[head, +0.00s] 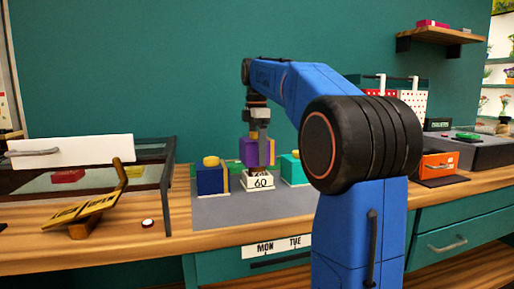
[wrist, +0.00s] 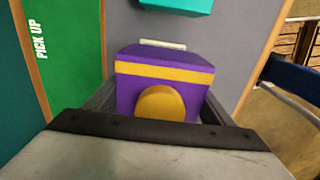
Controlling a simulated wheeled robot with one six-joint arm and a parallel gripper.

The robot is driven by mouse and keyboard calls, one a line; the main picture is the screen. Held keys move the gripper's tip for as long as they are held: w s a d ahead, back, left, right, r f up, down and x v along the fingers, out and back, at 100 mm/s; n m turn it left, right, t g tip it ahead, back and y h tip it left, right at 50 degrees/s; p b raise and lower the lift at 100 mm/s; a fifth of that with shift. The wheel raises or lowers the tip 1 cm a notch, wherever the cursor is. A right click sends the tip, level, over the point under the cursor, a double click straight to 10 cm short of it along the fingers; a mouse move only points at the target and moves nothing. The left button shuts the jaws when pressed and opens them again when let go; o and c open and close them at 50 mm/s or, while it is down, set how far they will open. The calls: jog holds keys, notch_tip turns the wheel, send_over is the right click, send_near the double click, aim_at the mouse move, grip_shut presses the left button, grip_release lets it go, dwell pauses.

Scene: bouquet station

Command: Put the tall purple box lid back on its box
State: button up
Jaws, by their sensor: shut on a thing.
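My gripper (head: 262,148) is shut on a purple block-shaped thing with a yellow band and a round yellow knob, which looks like the tall purple lid (head: 249,150). In the wrist view the purple lid (wrist: 135,95) sits between the two fingers, with its knob towards my palm. In the head view it is upright above a white piece marked 60 (head: 259,181) on the grey mat. I cannot tell whether the lid touches what is below it. No separate purple box can be made out.
A dark blue box (head: 211,181) with a yellow knob stands close on the left, and a teal box (head: 293,168) on the right. The grey mat (head: 230,215) is bare at its front. A wooden stand (head: 95,212) and an open-sided case (head: 150,172) are further left.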

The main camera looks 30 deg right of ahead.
aim_at(257, 169)
jog(key=shift+f, duration=1.4)
jog(key=shift+f, duration=1.6)
dwell(2.4)
jog(key=o, duration=1.1)
jog(key=shift+r, duration=4)
